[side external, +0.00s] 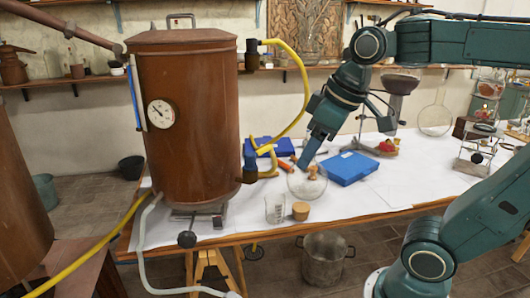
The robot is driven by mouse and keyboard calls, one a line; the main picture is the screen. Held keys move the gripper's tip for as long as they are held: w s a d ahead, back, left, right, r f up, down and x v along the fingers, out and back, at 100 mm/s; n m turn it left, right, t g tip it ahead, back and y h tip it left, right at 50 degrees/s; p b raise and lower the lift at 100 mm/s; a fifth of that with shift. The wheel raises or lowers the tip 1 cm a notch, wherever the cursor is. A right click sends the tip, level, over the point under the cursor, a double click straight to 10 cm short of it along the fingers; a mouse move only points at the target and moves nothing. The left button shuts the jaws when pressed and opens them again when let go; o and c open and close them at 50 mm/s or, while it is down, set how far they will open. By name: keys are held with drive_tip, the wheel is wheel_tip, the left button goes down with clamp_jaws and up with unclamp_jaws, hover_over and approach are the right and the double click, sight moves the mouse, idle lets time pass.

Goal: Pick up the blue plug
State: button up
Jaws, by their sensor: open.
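My gripper (304,165) points down over the white-covered table, at the end of the teal arm. Its tip is at a round clear glass vessel (307,187), and I cannot tell whether they touch. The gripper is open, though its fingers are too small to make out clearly. I cannot pick out a blue plug for certain. The clear blue things on the table are a flat blue case (348,168) just right of the gripper and another blue case (270,147) behind it to the left.
A large copper boiler (188,115) with yellow hoses stands at the left. A glass beaker (275,208) and a cork-coloured stopper (300,210) are near the front edge. Red fruit (387,146) lies behind right. The white cover (400,190) right of the flat case is clear.

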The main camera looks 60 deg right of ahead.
drive_tip(key=w+d+r+n+g, duration=0.1)
drive_tip(key=w+d+r, duration=0.1)
drive_tip(key=w, duration=0.3)
drive_tip(key=w+d+r+n, duration=0.1)
drive_tip(key=w+d+r, duration=0.1)
drive_tip(key=w, duration=0.2)
drive_tip(key=n+g, duration=0.4)
drive_tip(key=n, duration=0.1)
hover_over(250, 154)
wheel_tip(250, 154, down, 8)
drive_tip(key=shift+w+d, duration=0.1)
drive_tip(key=shift+f, duration=4.3)
drive_tip(key=shift+f, duration=0.1)
drive_tip(key=shift+f, duration=2.5)
